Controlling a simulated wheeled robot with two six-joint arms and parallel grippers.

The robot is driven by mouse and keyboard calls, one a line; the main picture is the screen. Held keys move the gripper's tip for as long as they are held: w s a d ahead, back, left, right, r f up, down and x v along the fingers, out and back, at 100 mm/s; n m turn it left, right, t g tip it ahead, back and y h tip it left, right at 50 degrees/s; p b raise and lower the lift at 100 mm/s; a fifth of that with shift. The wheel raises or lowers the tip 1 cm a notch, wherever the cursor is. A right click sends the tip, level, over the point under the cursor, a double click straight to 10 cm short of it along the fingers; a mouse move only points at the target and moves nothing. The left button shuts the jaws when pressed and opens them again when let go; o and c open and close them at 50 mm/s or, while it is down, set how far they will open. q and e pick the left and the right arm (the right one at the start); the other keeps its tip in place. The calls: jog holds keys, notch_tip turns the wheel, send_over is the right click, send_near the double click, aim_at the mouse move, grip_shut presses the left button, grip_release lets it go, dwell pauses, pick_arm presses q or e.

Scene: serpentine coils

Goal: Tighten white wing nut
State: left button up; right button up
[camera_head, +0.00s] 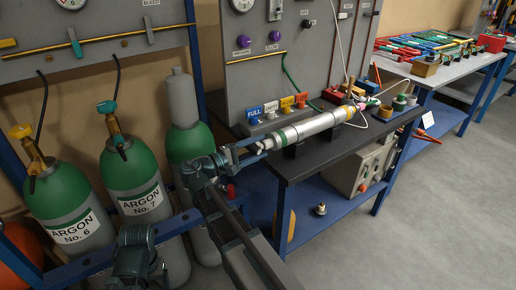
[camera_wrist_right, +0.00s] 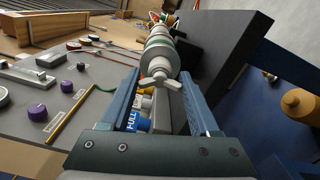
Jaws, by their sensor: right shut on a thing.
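The white wing nut (camera_wrist_right: 160,83) sits on the near end of a long silver cylinder with green bands (camera_head: 310,128), which lies on supports on the dark bench top. My right gripper (camera_head: 260,147) reaches the cylinder's near end from the left. In the right wrist view my right gripper (camera_wrist_right: 159,78) has one finger on each side of the wing nut, shut on its wings. The nut's wings lie roughly across the picture, slightly tilted. In the head view the fingers largely hide the nut. My left gripper's fingers do not show.
Green argon bottles (camera_head: 137,178) stand left of my right arm. A panel with gauges and purple knobs (camera_head: 244,41) rises behind the bench (camera_head: 287,172). Blue, orange and yellow tags (camera_head: 270,108) stand behind the cylinder. Floor at the right (camera_head: 440,200) is clear.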

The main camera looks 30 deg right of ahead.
jog(key=o, duration=1.4)
jog(key=shift+a, duration=0.1)
jog(key=a, duration=0.9)
jog(key=s+a, duration=0.1)
jog(key=a, duration=0.3)
jog(key=shift+s+a, duration=0.1)
jog(key=shift+a, duration=0.3)
jog(key=d, duration=0.9)
jog(key=w+d, duration=0.1)
jog(key=d, duration=0.4)
jog(key=shift+w, duration=0.1)
jog(key=shift+a, duration=0.1)
